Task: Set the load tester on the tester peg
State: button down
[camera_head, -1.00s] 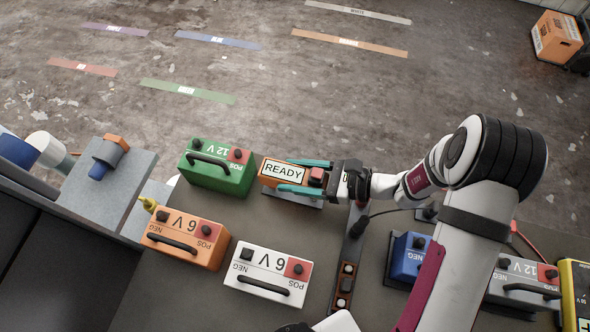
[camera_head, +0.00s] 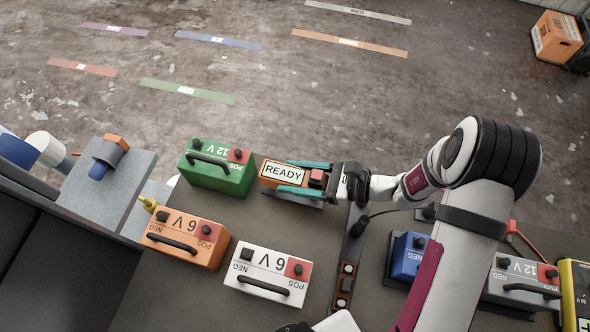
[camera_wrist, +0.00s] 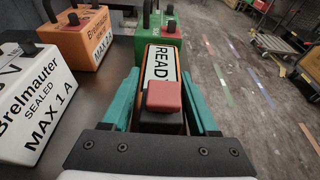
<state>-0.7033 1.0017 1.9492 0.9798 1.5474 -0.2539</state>
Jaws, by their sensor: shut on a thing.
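The load tester (camera_head: 272,181), an orange box with a white "READY" panel and a red block at its near end, sits at the back of the bench, just right of the green 12 V battery. It also shows in the wrist view (camera_wrist: 160,64). My gripper (camera_head: 286,178) is shut on it, with one teal finger along each long side. A dark grey plate (camera_head: 298,204) shows under it; I cannot tell whether the tester touches it. I cannot pick out the tester peg with certainty.
The green battery (camera_head: 219,175), orange 6 V battery (camera_head: 172,241) and white 6 V battery (camera_head: 262,275) stand left and in front. A grey block (camera_head: 128,193) with an orange-topped holder is at far left. Blue and grey batteries stand right, beneath my arm.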

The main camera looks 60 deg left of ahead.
jog(key=shift+f, duration=0.15)
jog(key=shift+r, duration=0.6)
jog(key=shift+f, duration=0.45)
dwell(1.3)
jog(key=shift+r, duration=0.45)
jog(key=shift+w, duration=0.1)
